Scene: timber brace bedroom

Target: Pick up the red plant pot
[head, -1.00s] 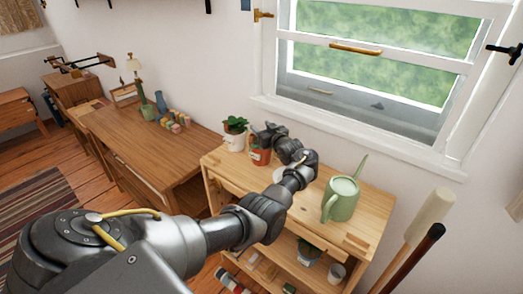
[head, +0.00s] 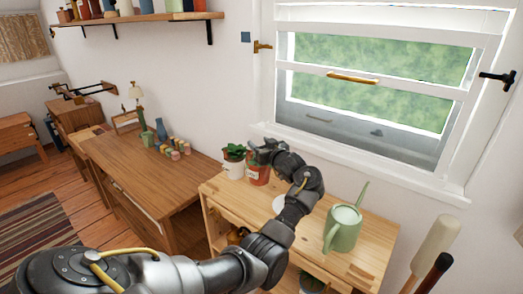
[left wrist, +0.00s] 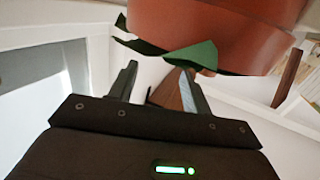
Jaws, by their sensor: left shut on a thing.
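The red plant pot (head: 258,175) is at the left end of the light wooden shelf unit's top, beside a white pot. My left gripper (head: 267,151) is at its upper part and is shut on it. I cannot tell for certain whether its base is clear of the wood. In the left wrist view the red pot (left wrist: 215,25) fills the top, with green leaves by the fingers (left wrist: 158,85). The exact contact is hidden. My right gripper is not in view.
The white pot (head: 233,165) with a plant stands close on the left. A green watering can (head: 343,230) and a white round thing (head: 280,204) are on the same top (head: 225,192). The window (head: 370,90) is behind. A wooden desk (head: 150,175) stands left.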

